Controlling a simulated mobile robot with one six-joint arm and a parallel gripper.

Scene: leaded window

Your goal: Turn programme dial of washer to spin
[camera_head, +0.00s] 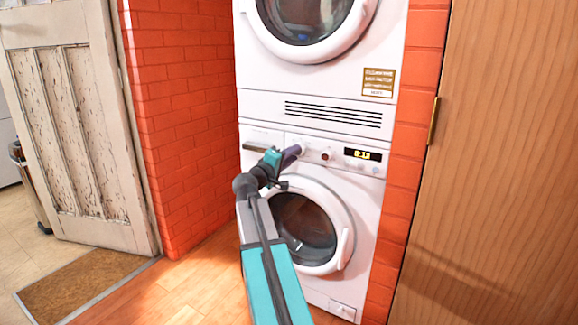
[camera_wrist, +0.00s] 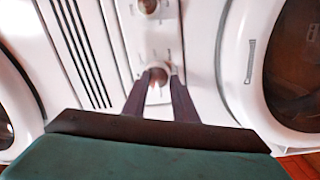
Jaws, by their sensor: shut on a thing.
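The washer (camera_head: 260,180) is the lower white machine of a stacked pair. In the wrist view, the tips of my gripper (camera_wrist: 159,82) are closed around a small round dial (camera_wrist: 157,74) with a reddish-brown centre, on the white control panel (camera_wrist: 160,40). In the head view my gripper (camera_head: 296,150) reaches the panel from the left and hides this dial. A second reddish dial (camera_head: 326,156) is to the right of it; it also shows at the top edge of the wrist view (camera_wrist: 148,5). The marks around the dials are too blurred to read.
The washer's round door (camera_head: 340,225) is shut below the panel. A lit display (camera_head: 362,154) is right of the dials. The dryer (camera_head: 320,75) with black vent slots (camera_head: 333,114) stands above. Brick walls (camera_head: 185,110) and a wooden panel (camera_head: 490,160) flank the machines.

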